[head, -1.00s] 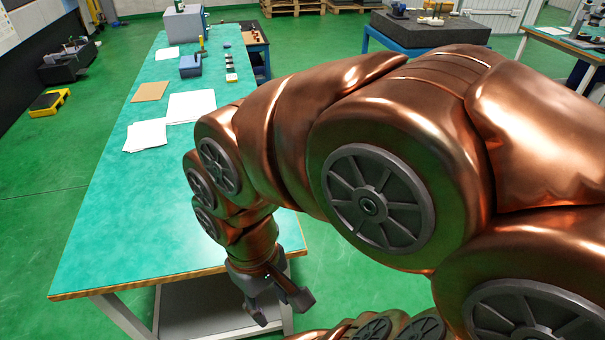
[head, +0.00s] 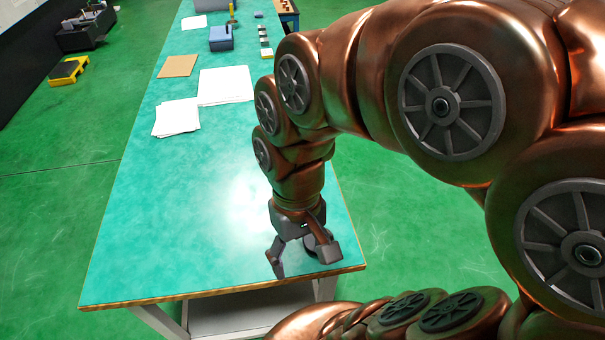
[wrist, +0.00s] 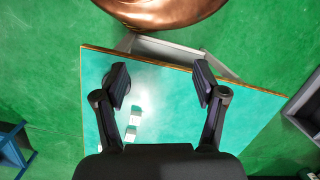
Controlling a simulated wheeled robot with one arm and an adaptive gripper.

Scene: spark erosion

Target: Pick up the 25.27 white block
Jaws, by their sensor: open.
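My gripper (head: 303,262) is open and empty, above the near end of the green table (head: 210,220). In the wrist view, its two fingers (wrist: 161,82) are spread wide. No marking can be read, so I cannot tell which block is the 25.27 one. My arm hides part of the table.
White sheets (head: 226,86) and a smaller stack of paper (head: 176,118) lie on the table, with a brown board (head: 177,66) behind. A blue-grey box (head: 221,37) stands farther back. The table's near left part is clear.

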